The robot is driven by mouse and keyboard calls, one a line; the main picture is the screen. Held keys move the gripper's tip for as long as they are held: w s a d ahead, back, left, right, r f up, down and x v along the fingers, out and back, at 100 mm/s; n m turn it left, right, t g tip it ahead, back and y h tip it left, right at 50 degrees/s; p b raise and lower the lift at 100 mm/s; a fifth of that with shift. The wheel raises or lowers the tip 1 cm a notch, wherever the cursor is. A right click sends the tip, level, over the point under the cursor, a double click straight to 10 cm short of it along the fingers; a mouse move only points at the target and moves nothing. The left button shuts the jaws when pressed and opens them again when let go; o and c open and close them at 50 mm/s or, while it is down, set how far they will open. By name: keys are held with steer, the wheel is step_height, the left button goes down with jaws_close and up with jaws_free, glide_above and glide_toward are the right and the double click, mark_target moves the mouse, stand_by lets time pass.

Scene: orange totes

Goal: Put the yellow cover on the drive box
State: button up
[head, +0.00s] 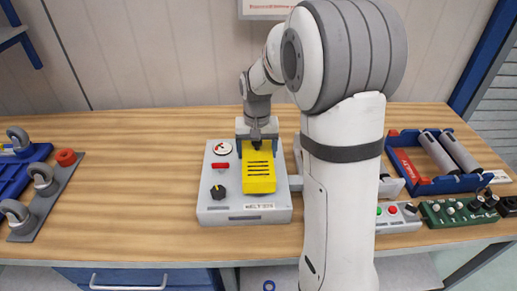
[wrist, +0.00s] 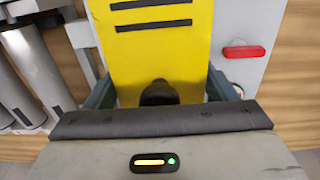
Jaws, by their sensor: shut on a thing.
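The yellow cover (head: 259,174) has dark slots and lies over the right part of the top of the grey drive box (head: 222,214). My gripper (head: 257,143) is above the cover's far end and shut on its black knob. In the wrist view the cover (wrist: 154,60) shows between my fingers, with the dark knob (wrist: 159,93) between them. The drive box (wrist: 240,40) shows beside it, with a red bar handle. I cannot tell whether the cover rests fully on the box or is slightly above it.
A blue tray (head: 446,184) with grey rollers stands at the right. A green circuit board (head: 455,211) and a grey button box (head: 398,217) lie before it. The table left of the drive box is clear.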

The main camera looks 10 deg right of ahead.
steer(key=shift+f+b, duration=1.25)
steer(key=shift+f, duration=0.55)
steer(key=shift+f, duration=0.25)
steer(key=o, duration=1.2)
step_height(320, 180, up, 8)
steer(key=shift+f+b, duration=0.1)
steer(key=shift+b, duration=0.2)
